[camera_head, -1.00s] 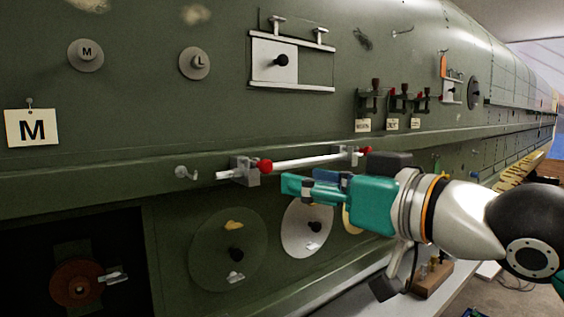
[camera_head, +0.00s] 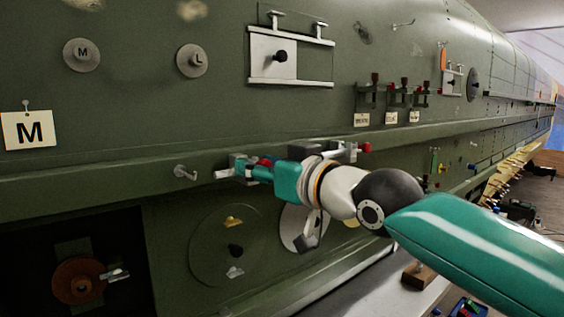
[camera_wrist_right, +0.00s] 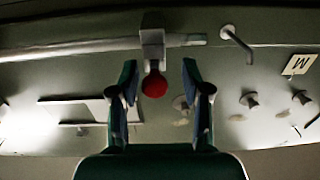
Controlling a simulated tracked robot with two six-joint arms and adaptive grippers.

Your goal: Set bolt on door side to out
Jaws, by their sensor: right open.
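The bolt is a silver rod (camera_head: 223,174) running through grey brackets on the green fuselage ledge. Its left end sticks out past the left bracket (camera_head: 237,160). A red knob (camera_head: 266,160) beside that bracket is partly hidden by my right gripper (camera_head: 252,170). A second red knob (camera_head: 366,147) shows at the right end. In the right wrist view, the near red knob (camera_wrist_right: 154,84) lies between the spread fingers of my right gripper (camera_wrist_right: 161,78), below the bracket (camera_wrist_right: 152,40); contact cannot be told. My arm hides the rod's middle. My left gripper is not in view.
A small peg (camera_head: 184,172) sticks out left of the rod. A sliding plate (camera_head: 272,57) in rails is above. Several small levers (camera_head: 392,92) stand at upper right. Below are a round disc (camera_head: 212,247) and a dark opening with a brown wheel (camera_head: 78,280).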

